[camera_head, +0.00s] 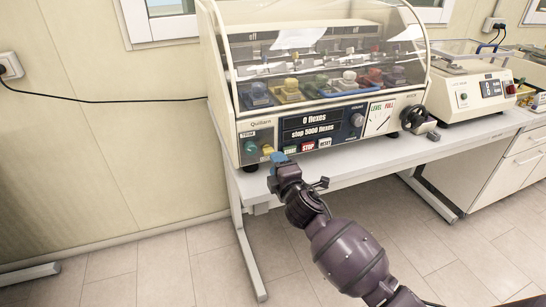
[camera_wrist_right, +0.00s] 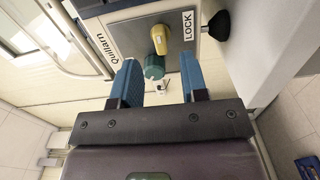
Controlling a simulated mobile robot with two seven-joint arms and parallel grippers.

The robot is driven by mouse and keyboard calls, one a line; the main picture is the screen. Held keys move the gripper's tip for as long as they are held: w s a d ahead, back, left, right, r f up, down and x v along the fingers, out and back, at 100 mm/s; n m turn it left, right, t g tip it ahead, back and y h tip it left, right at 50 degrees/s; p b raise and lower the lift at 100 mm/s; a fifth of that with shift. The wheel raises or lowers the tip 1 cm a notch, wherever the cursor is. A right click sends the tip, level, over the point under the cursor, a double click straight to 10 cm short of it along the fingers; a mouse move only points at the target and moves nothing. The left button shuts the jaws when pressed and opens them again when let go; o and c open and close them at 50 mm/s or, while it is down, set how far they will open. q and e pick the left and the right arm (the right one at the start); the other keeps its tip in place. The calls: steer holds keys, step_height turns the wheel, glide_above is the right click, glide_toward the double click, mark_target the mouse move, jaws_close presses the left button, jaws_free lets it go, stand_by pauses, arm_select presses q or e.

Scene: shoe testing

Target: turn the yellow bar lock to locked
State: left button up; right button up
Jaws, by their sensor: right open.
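The yellow bar lock (camera_head: 267,150) sits low on the left of the flex machine's front panel. It shows closer in the right wrist view (camera_wrist_right: 160,39), beside a white LOCK label (camera_wrist_right: 187,26). My right gripper (camera_head: 279,158) is just in front of this panel corner, partly covering the area by the lock. In the wrist view its two blue fingers (camera_wrist_right: 160,82) are apart with nothing held between them. The yellow bar lies beyond the fingertips. I cannot tell the exact lock state. My left gripper is not in view.
A green knob (camera_wrist_right: 154,67) sits right beside the yellow bar, in line with the finger gap. START, STOP and RESET buttons (camera_head: 308,146) are to the right on the panel. A black handwheel (camera_head: 415,119) stands at the machine's right end. The floor in front is clear.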

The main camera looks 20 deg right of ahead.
steer(key=s, duration=0.6)
steer(key=shift+d, duration=0.1)
steer(key=shift+w, duration=0.1)
steer(key=s+d+f+m+g, duration=0.3)
steer(key=s+f+m, duration=0.5)
steer(key=s, duration=0.5)
steer(key=s+d+f+m+g, duration=0.3)
steer(key=s+f+m, duration=0.6)
steer(key=s+f, duration=0.3)
steer(key=shift+s+d+f+h, duration=0.3)
steer(key=shift+s+d+h, duration=0.15)
steer(key=shift+s, duration=0.35)
steer(key=shift+s, duration=0.1)
